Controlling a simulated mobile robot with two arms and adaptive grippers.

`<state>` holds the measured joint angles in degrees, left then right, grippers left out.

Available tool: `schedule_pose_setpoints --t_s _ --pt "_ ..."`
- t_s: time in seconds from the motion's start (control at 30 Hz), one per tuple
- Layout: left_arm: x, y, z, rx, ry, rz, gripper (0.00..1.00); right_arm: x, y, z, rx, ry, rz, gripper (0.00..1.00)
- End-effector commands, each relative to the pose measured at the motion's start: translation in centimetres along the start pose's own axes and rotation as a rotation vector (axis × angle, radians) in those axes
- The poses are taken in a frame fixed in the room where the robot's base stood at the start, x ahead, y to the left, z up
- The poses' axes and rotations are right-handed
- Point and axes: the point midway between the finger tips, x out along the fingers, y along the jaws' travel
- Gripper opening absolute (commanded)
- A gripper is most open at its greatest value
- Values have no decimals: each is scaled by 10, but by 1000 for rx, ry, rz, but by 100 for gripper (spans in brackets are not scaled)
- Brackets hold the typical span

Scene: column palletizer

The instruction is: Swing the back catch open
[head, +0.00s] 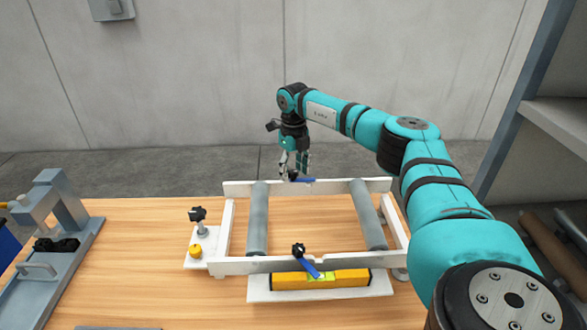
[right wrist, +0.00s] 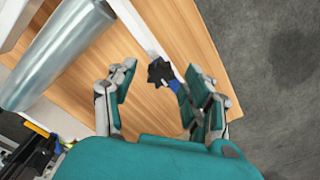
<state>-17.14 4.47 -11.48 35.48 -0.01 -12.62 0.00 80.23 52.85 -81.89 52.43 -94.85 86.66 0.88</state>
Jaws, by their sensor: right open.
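The back catch is a blue lever (head: 303,180) at the middle of the frame's back rail (head: 335,186). In the head view it points right along the rail. In the right wrist view I see its black star knob (right wrist: 160,72) and a bit of its blue lever (right wrist: 174,87). My right gripper (head: 294,172) is open at the back rail. In the right wrist view its fingers (right wrist: 160,76) are on either side of the knob, the right finger close to the lever and partly hiding it. I cannot tell whether they touch. My left gripper is not in view.
A front catch (head: 309,266) slants over a yellow spirit level (head: 340,279) on the front ledge. Two grey rollers (head: 257,220) span the white frame. A black knob (head: 198,214) and a yellow ball (head: 195,251) stand left. A grey metal fixture (head: 60,240) occupies the table's left.

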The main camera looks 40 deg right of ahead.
Motion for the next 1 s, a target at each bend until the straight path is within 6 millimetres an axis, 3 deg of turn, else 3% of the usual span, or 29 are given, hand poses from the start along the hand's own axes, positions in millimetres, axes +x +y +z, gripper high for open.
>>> schedule_pose_setpoints --t_s 0.07,0.43,0.77,1.0 --pt "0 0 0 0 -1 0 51 0 0 0 0 0 0 49" --pt "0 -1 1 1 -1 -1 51 -1 0 0 0 0 0 0" --pt "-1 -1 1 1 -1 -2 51 -1 0 0 -39 -1 0 0" --pt "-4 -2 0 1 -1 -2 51 -2 0 1 -176 -1 0 0"
